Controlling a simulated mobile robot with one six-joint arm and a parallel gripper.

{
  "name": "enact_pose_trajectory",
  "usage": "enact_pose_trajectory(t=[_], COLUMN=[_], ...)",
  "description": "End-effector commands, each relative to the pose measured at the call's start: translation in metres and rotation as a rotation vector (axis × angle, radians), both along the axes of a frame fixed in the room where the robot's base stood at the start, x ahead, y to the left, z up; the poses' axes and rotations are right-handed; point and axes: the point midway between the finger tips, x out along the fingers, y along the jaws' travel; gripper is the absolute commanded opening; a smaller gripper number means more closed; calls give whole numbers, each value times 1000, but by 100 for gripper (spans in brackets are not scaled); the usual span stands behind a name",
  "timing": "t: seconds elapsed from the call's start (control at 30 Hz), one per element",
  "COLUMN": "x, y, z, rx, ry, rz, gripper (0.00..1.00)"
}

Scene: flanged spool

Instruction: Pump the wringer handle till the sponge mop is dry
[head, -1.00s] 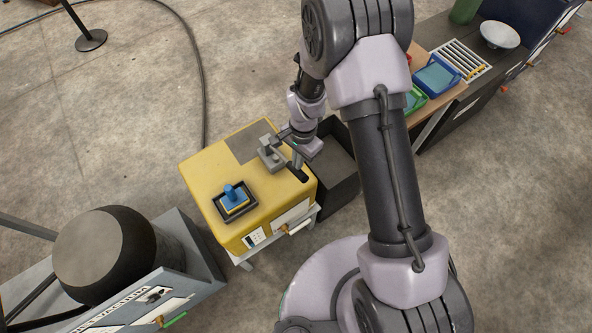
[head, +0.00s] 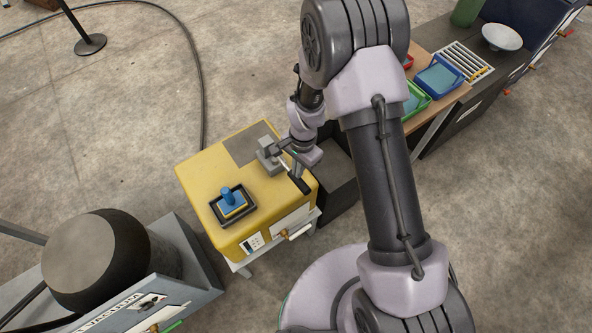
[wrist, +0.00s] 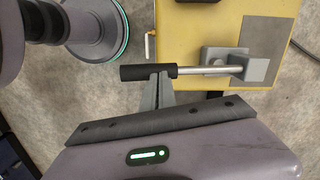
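The wringer handle is a lever with a silver rod and a black grip (head: 299,183), hinged at a grey bracket (head: 269,156) on a yellow-topped stand. The grip (wrist: 135,73) and rod (wrist: 203,70) show in the wrist view, with the bracket (wrist: 247,64) to the right. My gripper (wrist: 160,80) has its fingers side by side, together, with the tips at the black grip; they do not wrap around it. The contact itself is partly hidden. A blue-handled sponge mop (head: 232,200) with a yellow edge stands in a black tray (head: 249,213) on the stand.
A dark open bin (head: 338,190) stands right of the yellow stand (head: 200,185). A grey machine with a dark drum (head: 92,255) is at lower left. A bench with blue and green trays (head: 438,78) is at upper right. A hose (head: 200,90) lies on the floor.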

Motion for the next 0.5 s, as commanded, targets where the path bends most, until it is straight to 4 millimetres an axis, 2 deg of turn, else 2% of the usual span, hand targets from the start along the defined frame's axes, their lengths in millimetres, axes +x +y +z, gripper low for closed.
enact_pose_trajectory(t=[0.2, 0.4, 0.5], x=[2, 20, 22], y=[-2, -19, -21], z=[1, 10, 10], rx=[1, 0, 0], ry=[-1, -1, 0], rz=[0, -2, 1], gripper=[0, 0, 0])
